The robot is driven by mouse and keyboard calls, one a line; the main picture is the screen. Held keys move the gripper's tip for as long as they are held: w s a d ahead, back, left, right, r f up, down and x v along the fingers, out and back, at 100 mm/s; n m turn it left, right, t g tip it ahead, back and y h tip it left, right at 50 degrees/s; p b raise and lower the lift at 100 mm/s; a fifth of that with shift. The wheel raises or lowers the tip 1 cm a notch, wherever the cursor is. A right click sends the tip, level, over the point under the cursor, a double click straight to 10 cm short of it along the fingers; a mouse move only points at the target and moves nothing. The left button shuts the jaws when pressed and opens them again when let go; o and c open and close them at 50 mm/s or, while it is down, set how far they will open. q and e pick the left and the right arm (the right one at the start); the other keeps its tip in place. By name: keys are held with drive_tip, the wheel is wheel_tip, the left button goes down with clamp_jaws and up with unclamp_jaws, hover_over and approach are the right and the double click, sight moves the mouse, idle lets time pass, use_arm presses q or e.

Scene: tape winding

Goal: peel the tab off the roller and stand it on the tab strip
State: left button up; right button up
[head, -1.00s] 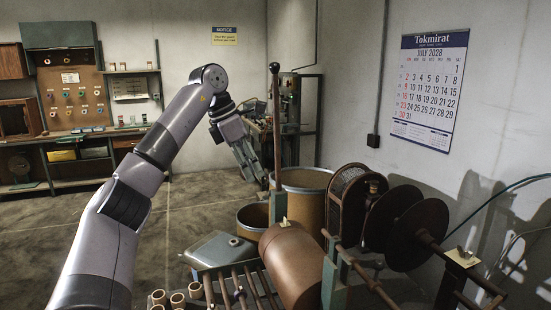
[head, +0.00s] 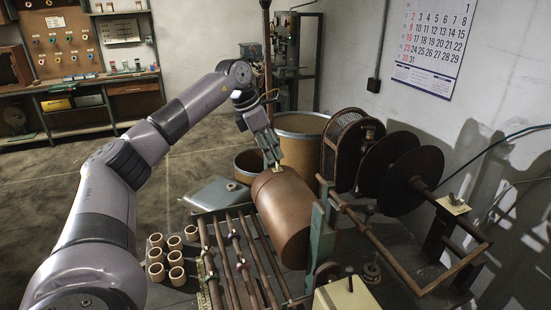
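The roller (head: 295,215) is a large brown cylinder lying in the middle of the machine. A small pale tab (head: 277,169) sits on top near its far end. My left gripper (head: 274,160) points down at the tab, with its fingertips very close above or at it. I cannot tell whether the fingers touch the tab or how far apart they are. A narrow pale strip (head: 207,272) runs along the left side of the rods and may be the tab strip. My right gripper is not in view.
Several tan cores (head: 176,258) stand left of the machine's rods (head: 240,258). A grey-green lidded box (head: 215,194) and tan drums (head: 300,140) are behind. Dark reels (head: 413,180) and a bent bar (head: 452,268) occupy the right side.

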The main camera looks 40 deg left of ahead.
sight(277, 163)
use_arm(q)
drive_tip(key=x, duration=0.3)
drive_tip(key=shift+f, duration=0.15)
drive_tip(key=shift+w+d+f, duration=0.15)
drive_tip(key=shift+w+f, duration=0.05)
drive_tip(key=shift+f, duration=0.15)
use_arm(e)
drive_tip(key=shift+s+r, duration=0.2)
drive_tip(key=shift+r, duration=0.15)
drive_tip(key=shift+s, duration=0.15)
use_arm(q)
clamp_jaws()
drive_tip(key=shift+c, duration=1.8)
unclamp_jaws()
clamp_jaws()
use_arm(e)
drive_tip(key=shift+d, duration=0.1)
use_arm(q)
drive_tip(key=shift+r+p, duration=0.2)
drive_tip(key=shift+p, duration=0.2)
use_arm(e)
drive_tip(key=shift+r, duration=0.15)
